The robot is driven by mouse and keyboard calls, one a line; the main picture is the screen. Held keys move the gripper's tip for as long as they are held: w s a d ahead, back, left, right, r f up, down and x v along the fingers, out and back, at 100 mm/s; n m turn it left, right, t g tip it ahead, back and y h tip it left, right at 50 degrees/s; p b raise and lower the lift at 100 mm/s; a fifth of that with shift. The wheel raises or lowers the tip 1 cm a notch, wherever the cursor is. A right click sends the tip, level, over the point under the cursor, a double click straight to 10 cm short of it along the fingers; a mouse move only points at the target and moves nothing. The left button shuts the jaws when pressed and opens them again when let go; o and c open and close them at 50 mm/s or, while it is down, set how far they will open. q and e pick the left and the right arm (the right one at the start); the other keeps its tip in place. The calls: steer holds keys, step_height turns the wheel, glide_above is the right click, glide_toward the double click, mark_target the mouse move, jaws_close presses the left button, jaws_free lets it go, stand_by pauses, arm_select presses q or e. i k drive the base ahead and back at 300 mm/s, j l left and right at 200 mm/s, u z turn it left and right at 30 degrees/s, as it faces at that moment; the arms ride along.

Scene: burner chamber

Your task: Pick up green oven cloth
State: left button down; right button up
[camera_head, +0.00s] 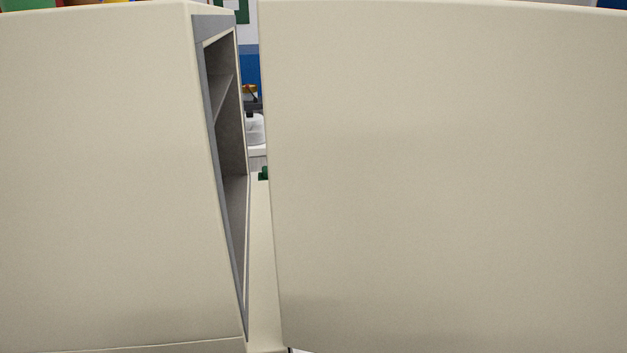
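A small dark green patch (263,173) shows in the narrow gap between two large beige bodies, at the edge of the right one. It may be part of the green oven cloth, but too little shows to tell. The right beige body hides whatever lies beyond it. Neither of my grippers is in view.
A beige cabinet (105,180) with an open grey shelved side (232,130) fills the left. A large beige panel (450,180) fills the right, very near. Through the narrow gap, a whitish object (256,129) and blue wall (251,65) show.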

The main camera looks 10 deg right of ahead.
mark_target(264, 175)
steer(key=k+l+z, duration=0.15)
steer(key=k+z, duration=0.2)
steer(key=k, duration=0.3)
steer(key=l+z, duration=0.1)
steer(key=z, duration=2.35)
steer(key=i+l, duration=0.1)
steer(key=i, duration=1)
steer(key=i+l+u, duration=0.1)
steer(key=i, duration=0.4)
steer(key=i+j+u, duration=0.2)
steer(key=u, duration=0.25)
steer(key=i+u, duration=0.7)
steer(key=u, duration=0.15)
steer(key=i+u, duration=0.3)
steer(key=u, duration=0.15)
steer(key=i+l+u, duration=0.25)
steer(key=u, duration=0.2)
steer(key=i+j+u, duration=0.25)
steer(key=i+u, duration=1.1)
steer(key=i+l+u, duration=0.25)
steer(key=i+u, duration=0.2)
